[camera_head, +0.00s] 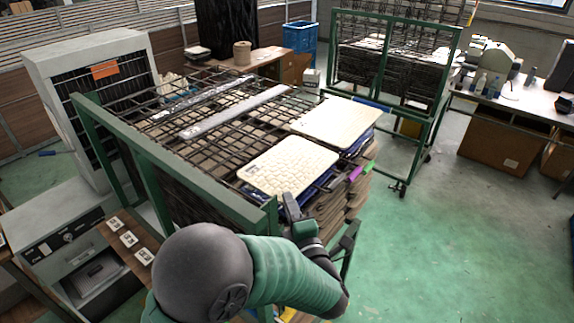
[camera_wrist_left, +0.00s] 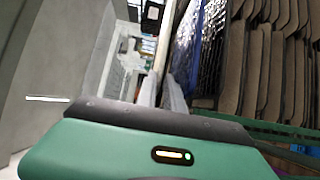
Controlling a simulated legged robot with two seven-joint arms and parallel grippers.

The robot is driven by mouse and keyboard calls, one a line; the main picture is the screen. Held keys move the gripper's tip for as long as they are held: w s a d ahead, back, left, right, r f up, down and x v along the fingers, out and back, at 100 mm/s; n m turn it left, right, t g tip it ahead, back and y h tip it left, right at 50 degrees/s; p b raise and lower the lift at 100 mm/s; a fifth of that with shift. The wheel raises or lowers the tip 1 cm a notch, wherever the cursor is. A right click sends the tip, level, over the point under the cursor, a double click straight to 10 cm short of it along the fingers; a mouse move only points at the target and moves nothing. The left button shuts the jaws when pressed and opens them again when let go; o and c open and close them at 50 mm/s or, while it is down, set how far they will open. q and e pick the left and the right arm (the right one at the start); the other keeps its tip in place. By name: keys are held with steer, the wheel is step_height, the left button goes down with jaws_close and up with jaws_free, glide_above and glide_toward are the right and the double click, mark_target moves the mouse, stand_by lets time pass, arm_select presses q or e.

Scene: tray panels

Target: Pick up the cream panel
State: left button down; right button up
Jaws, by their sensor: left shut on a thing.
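A cream panel (camera_head: 288,165) with a faint grid pattern lies at the near right end of the rack, with a blue and dark layer under its edge. My left gripper (camera_head: 291,205) is at its near edge and shut on it. In the left wrist view the fingers (camera_wrist_left: 161,92) close on the thin pale panel edge (camera_wrist_left: 164,45), seen edge-on. The fingertips are partly hidden. A second cream panel (camera_head: 337,121) lies just behind the first. My right gripper is not in view.
The green-framed rack (camera_head: 180,165) has a dark wire grid and a tall near rail. Stacked brown sheets (camera_wrist_left: 280,70) stand close beside the fingers. Pink (camera_head: 355,174) and green (camera_head: 369,167) pieces stick out at right. Green floor (camera_head: 440,240) is clear at right.

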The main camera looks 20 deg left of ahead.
arm_select(q)
steer(key=shift+d+r, duration=0.15)
steer(key=shift+d, duration=0.05)
steer(key=c, duration=1.6)
jaws_free()
steer(key=shift+o, duration=0.6)
steer(key=shift+d, duration=0.4)
